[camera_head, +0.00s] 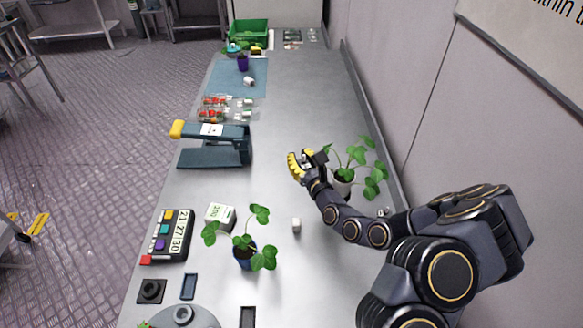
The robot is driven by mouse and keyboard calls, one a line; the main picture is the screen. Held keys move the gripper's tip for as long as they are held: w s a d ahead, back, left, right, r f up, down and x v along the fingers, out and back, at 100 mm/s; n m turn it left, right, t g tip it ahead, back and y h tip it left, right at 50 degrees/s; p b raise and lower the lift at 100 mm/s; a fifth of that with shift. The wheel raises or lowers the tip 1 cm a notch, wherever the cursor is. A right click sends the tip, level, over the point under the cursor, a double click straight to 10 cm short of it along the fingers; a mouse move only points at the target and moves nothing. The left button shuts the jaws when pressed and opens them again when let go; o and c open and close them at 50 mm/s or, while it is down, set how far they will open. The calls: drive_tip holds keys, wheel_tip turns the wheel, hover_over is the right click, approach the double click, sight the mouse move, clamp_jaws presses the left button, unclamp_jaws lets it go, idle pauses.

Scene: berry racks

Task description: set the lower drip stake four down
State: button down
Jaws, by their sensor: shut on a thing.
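No drip stake can be told for sure in this view. A second leafy plant in a dark blue pot (245,256) stands nearer, apart from my gripper. A dark panel (168,238) with coloured buttons and a strip of printed numbers lies at the left edge of the bench.
A dark press-like device (215,146) with a yellow handle end stands at the left. A white box (220,216) and a small white piece (296,225) lie nearby. Berry packs (214,107), a blue mat (238,78) and a green crate (249,33) are farther back.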

drive_tip(key=shift+w+a+f, duration=0.3)
drive_tip(key=shift+w+f, duration=1.7)
drive_tip(key=shift+f, duration=0.05)
drive_tip(key=shift+w+a+f, duration=0.3)
drive_tip(key=shift+w+f, duration=1.7)
drive_tip(key=shift+w, duration=0.05)
drive_tip(key=shift+w+a+f, duration=0.3)
drive_tip(key=shift+w+f, duration=1.7)
drive_tip(key=shift+f, duration=0.05)
drive_tip(key=shift+f, duration=0.15)
drive_tip(key=c, duration=0.9)
unclamp_jaws()
drive_tip(key=shift+o, duration=0.2)
